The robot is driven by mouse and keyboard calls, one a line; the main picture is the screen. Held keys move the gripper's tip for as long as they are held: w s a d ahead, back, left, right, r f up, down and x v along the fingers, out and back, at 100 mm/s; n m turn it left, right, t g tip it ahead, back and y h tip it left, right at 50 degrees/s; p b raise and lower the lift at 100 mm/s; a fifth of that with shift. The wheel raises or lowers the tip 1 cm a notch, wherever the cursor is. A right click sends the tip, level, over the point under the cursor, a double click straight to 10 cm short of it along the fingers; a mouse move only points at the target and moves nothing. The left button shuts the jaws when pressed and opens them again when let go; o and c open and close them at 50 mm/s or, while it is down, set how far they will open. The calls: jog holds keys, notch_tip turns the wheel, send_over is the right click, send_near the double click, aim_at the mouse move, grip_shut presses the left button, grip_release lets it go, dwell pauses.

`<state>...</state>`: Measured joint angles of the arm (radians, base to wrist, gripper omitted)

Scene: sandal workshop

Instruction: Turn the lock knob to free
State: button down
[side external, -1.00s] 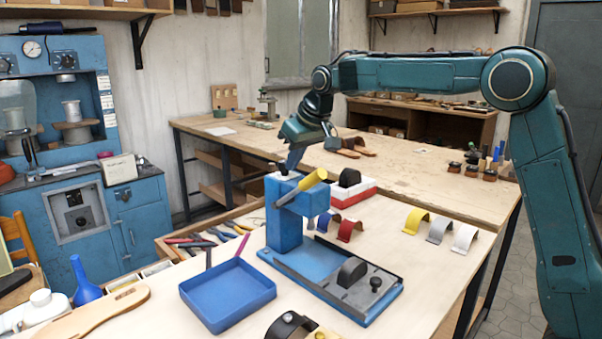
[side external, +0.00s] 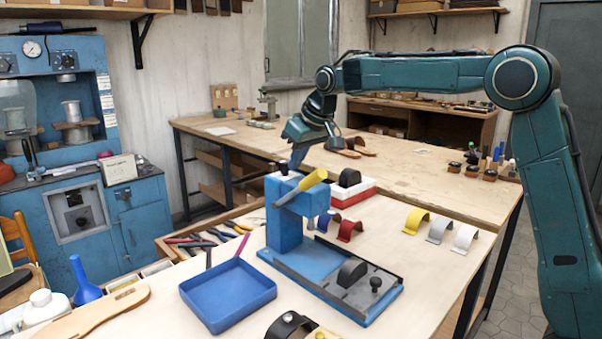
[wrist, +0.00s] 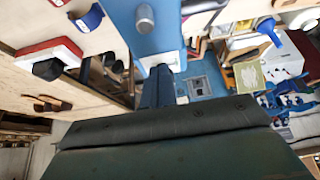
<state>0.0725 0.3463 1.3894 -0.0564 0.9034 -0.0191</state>
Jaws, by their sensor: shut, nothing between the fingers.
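The blue press (side external: 284,225) stands upright on the bench with a yellow-handled lever (side external: 313,179) slanting across its head. A small dark knob (side external: 283,168) shows on top of the head, and a black knob (side external: 376,284) stands on the grey base plate. I cannot tell from the pictures which is the lock knob. My gripper (side external: 295,166) points down at the top of the press, shut and empty, close beside the top knob; contact is unclear. In the wrist view my fingers (wrist: 158,86) are together in front of the press head (wrist: 165,25).
A blue tray (side external: 229,296) lies left of the press. A red-and-white block (side external: 353,191) with a black top stands behind it. Yellow, grey and white curved straps (side external: 440,228) lie to the right.

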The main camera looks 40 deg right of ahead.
jog(key=shift+s, duration=0.2)
jog(key=shift+r, duration=0.1)
notch_tip(320, 180, up, 6)
jog(key=shift+f, duration=0.1)
dwell(0.6)
